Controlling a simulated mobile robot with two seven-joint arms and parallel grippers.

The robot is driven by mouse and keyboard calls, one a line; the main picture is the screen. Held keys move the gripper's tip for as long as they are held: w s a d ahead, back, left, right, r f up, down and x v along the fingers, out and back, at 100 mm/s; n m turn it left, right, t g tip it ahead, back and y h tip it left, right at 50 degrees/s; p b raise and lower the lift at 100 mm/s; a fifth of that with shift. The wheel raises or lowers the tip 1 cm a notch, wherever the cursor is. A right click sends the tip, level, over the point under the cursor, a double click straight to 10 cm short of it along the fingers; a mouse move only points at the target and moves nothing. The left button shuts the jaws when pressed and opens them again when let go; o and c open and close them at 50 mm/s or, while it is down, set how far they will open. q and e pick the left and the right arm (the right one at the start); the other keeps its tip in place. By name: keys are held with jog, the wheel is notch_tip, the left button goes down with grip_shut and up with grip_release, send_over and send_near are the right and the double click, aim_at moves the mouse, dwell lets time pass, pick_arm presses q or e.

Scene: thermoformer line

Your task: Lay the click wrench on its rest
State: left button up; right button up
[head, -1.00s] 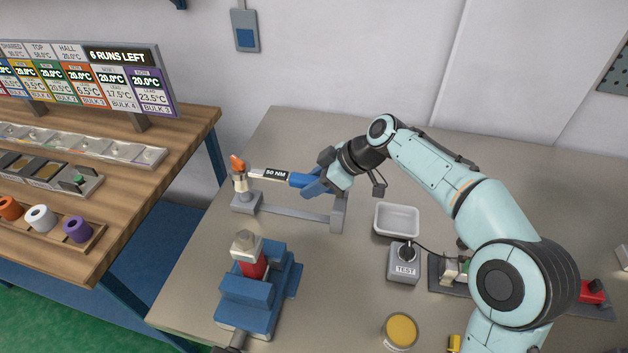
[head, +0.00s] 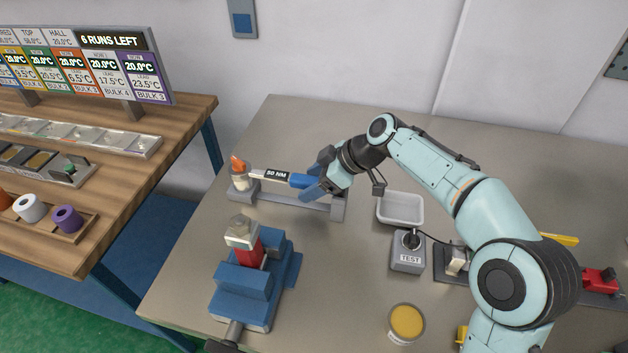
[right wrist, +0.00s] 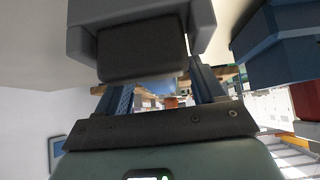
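The click wrench (head: 263,174) has a blue handle, a silver shaft marked 50 NM and an orange tip at its left end. My right gripper (head: 312,187) is shut on the blue handle from the right and holds the wrench along the grey rest (head: 338,208). The wrench's head is over the left end of the rest; I cannot tell whether it touches. In the right wrist view, my gripper's blue fingers (right wrist: 162,90) show with a grey block close above them; the grip itself is mostly hidden. My left gripper is not in view.
A blue vise (head: 245,284) with a red part stands in front of the rest. A white tray (head: 401,209), a TEST box (head: 407,262) and a yellow-topped pot (head: 406,323) are to the right. The table behind the rest is clear.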

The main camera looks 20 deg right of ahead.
jog(key=shift+f, duration=0.1)
jog(key=p+v, duration=0.1)
jog(key=v, duration=1.2)
jog(key=shift+r+p, duration=0.25)
jog(key=shift+p, duration=0.05)
jog(key=shift+s, duration=0.1)
